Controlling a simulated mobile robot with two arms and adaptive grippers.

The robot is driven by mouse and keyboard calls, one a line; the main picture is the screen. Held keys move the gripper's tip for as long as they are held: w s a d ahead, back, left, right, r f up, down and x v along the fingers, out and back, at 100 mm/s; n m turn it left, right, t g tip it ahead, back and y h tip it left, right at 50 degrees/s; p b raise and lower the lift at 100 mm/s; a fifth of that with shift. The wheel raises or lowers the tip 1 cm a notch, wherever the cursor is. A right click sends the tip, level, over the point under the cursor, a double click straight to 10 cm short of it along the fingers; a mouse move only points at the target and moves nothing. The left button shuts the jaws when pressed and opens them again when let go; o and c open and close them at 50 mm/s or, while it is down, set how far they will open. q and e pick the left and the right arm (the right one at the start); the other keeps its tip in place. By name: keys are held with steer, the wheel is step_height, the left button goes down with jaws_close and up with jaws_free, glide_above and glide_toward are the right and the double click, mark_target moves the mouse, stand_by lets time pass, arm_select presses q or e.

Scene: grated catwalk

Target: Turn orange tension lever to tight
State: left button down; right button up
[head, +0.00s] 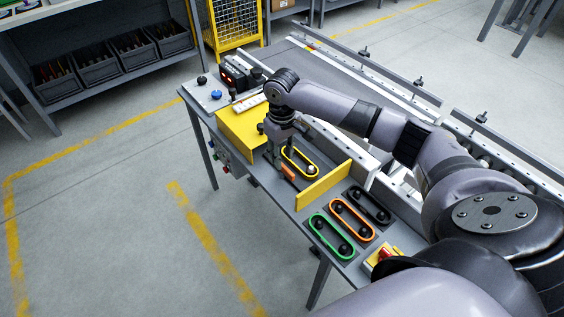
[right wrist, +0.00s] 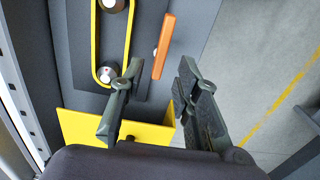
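The orange tension lever (head: 289,172) is a short bar on the grey bench, beside a yellow belt loop (head: 312,176). In the right wrist view the lever (right wrist: 166,40) lies lengthwise just right of the yellow belt (right wrist: 94,40), slightly slanted. My right gripper (head: 273,162) reaches down to the bench beside the lever. In the right wrist view its fingers are apart (right wrist: 160,68), and the lever's near end shows in the gap between the fingertips. Nothing is seen gripped; I cannot tell whether a finger touches the lever. My left gripper is out of view.
A yellow upright plate (head: 324,186) stands right of the yellow belt, and a yellow guard (head: 240,128) stands left of it. Green (head: 316,230), orange (head: 340,207) and black belts lie nearer. A conveyor (head: 365,80) runs behind the bench. The floor in front is clear.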

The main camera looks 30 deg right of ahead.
mark_target(285, 170)
steer(key=shift+f, duration=1.9)
steer(key=shift+c, duration=0.4)
jaws_close()
